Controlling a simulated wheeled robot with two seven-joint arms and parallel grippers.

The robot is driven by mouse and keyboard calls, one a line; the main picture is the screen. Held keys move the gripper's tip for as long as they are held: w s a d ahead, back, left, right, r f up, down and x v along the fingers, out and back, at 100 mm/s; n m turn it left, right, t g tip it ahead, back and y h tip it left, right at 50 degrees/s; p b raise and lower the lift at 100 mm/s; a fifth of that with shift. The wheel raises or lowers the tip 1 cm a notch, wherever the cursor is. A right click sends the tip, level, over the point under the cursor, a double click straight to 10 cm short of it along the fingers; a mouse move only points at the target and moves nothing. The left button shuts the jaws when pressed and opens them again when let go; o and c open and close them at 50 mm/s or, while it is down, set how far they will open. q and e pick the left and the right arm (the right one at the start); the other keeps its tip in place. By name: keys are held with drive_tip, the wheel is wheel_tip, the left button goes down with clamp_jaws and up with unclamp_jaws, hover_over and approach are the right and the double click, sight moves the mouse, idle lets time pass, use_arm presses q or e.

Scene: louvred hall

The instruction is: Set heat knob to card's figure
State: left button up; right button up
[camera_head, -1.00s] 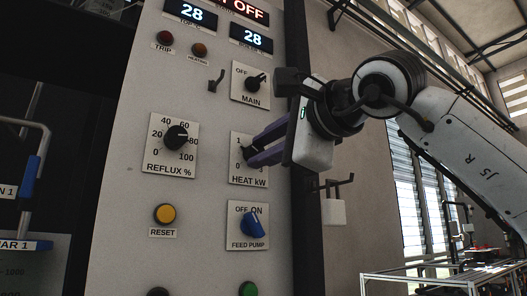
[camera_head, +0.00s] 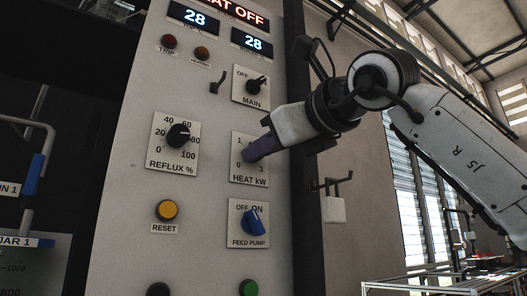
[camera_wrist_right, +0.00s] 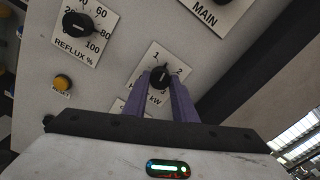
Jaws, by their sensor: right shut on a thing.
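The heat knob (camera_wrist_right: 160,77) is a round black knob on a white plate marked HEAT kW (camera_head: 249,180). My right gripper (camera_head: 251,153) has its purple fingers at this knob and hides most of it in the head view. In the right wrist view, the two fingers (camera_wrist_right: 161,84) are shut on the knob, one on each side. I cannot read the pointer's exact setting. No card is visible. My left gripper is out of view.
The REFLUX % knob (camera_head: 179,135) is left of the heat plate, the MAIN switch (camera_head: 256,87) above and the blue FEED PUMP switch (camera_head: 252,222) below. A yellow RESET button (camera_head: 167,210) is lower left. A bracket (camera_head: 332,205) stands right of the panel.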

drive_tip(key=shift+f+m, duration=0.15)
drive_tip(key=shift+m, duration=0.65)
drive_tip(key=o, duration=1)
drive_tip(key=shift+o, duration=0.2)
drive_tip(key=b+v, duration=0.1)
drive_tip(key=v, duration=0.9)
drive_tip(key=shift+s, duration=0.2)
drive_tip(key=shift+d, duration=0.1)
